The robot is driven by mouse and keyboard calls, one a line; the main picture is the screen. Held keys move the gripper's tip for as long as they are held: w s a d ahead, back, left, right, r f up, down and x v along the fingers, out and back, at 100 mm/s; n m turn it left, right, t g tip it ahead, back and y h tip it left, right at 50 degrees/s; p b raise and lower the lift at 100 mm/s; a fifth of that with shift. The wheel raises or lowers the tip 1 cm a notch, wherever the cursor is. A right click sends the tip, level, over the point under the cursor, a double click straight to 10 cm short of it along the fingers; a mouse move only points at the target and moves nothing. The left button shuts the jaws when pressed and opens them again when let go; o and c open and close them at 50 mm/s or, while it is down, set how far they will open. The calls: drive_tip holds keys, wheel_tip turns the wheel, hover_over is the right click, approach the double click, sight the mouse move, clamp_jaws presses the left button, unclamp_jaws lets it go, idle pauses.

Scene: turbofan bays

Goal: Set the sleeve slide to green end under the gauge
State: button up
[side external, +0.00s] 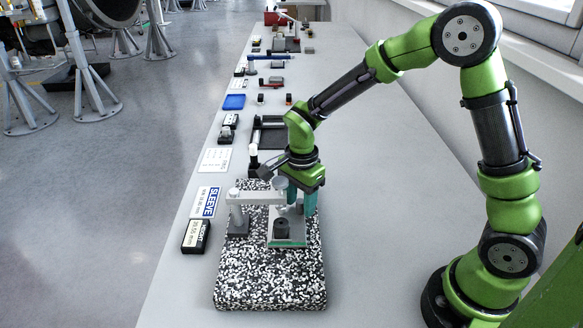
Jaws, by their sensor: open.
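The slide (272,238) is a pale plate with a green near edge, lying on a black-and-white speckled block (270,288). A dark cylindrical part (282,230) sits at its near end. The gauge (279,184) hangs from a pale horizontal arm on a post (238,216) at the left of the block. My gripper (297,207) is open, with teal fingers pointing down over the far right part of the slide, close beside the gauge. The fingers and gauge hide the slide's far end. I cannot tell whether the fingers touch anything.
A blue-and-white SLEEVE card (206,202) and a dark labelled block (195,236) lie left of the speckled block. A dark frame (270,136), a blue tray (234,102) and several small items line the bench behind. The bench's right side is mostly clear.

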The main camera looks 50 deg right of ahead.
clamp_jaws()
idle(0.3)
drive_tip(key=shift+w+d, duration=1.3)
drive_tip(key=shift+c, duration=0.7)
unclamp_jaws()
drive_tip(key=shift+o, duration=0.7)
drive_tip(key=shift+s, duration=0.1)
wheel_tip(320, 180, up, 17)
